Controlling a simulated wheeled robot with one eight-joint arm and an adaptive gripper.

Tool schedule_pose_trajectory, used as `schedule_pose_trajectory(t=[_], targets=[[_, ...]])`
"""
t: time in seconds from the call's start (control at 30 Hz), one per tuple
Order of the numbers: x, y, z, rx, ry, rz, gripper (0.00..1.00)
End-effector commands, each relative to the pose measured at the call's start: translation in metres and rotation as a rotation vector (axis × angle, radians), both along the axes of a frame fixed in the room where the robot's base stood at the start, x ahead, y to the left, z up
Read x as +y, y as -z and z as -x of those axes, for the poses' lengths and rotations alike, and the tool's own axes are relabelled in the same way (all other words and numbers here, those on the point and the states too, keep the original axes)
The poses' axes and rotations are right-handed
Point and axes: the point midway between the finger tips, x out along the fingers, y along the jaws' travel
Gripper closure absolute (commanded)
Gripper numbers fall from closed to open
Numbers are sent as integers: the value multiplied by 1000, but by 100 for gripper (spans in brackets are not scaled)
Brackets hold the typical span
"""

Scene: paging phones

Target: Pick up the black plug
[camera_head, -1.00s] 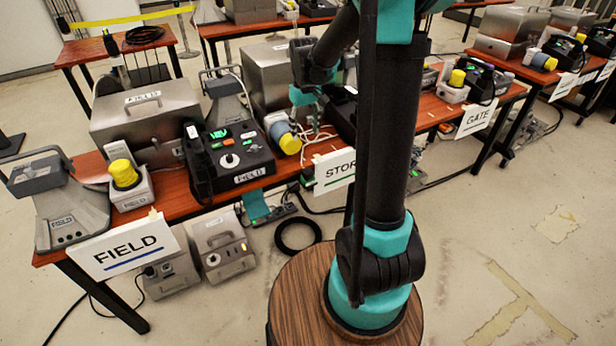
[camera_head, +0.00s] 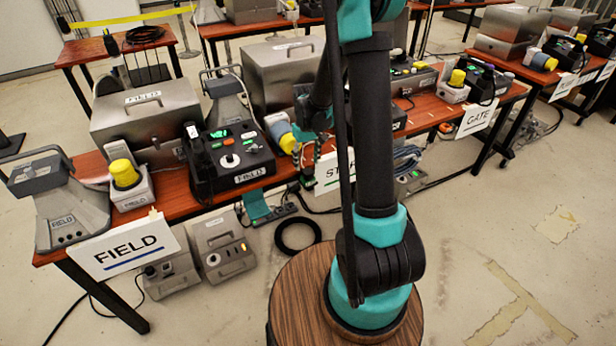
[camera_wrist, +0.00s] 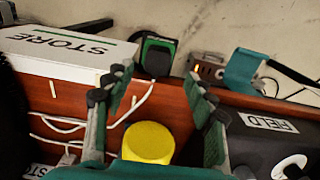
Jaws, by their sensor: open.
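A small black block with a green rim (camera_wrist: 157,56) shows in the wrist view just past the table's front edge, beyond my fingertips. It may be the black plug; its pins and cord cannot be made out. My gripper (camera_wrist: 158,82) is open, pointing down over the table's front edge, with one finger on each side and nothing between the tips. A yellow cap (camera_wrist: 147,142) sits close to the camera, between the finger bases. In the head view my gripper is at the table's front edge beside the STORE sign, partly hidden by my arm.
The STORE sign (camera_wrist: 70,52) stands close left of my fingers, with loose white cables on the table (camera_wrist: 175,105). The black FIELD phone (camera_wrist: 265,140) is close on the right. A power strip (camera_wrist: 208,66) and a teal bracket (camera_wrist: 243,70) lie beyond the edge.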

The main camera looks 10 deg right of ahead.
Motion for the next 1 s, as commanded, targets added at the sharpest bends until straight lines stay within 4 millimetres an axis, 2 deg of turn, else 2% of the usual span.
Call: schedule_pose_trajectory(t=[0.1,0.3,0.6,1.0], targets=[[-4,18,1,0,1,0,45],[-5,38,1,0,0,0,45],[-5,41,1,0,0,0,45],[-5,41,1,0,0,0,93]])
